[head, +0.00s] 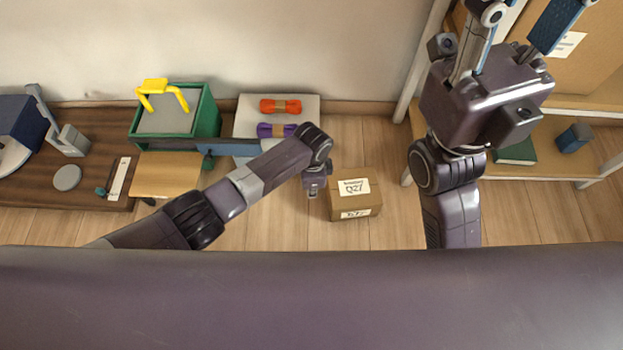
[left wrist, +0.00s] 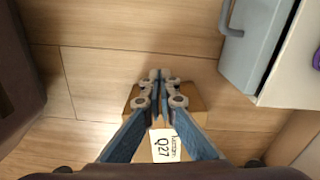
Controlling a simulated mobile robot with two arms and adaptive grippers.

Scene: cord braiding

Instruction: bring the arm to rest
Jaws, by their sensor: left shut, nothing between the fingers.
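My left gripper (head: 313,190) hangs pointing down, just left of a cardboard box on the floor in the head view. In the left wrist view my left gripper (left wrist: 158,76) is shut and empty, its blue fingers meeting at the tips above the box. My right gripper (head: 517,25) is raised at the upper right of the head view. Its blue-padded fingers stand well apart, and their tips are cut off by the top edge.
The cardboard box (head: 354,205) bears a Q27 label. A green bin (head: 207,112) with a yellow handle and a white surface (head: 300,103) with orange and purple cord bundles stand along the wall. Wooden shelves (head: 590,165) stand behind my right arm. Floor is clear right of the box.

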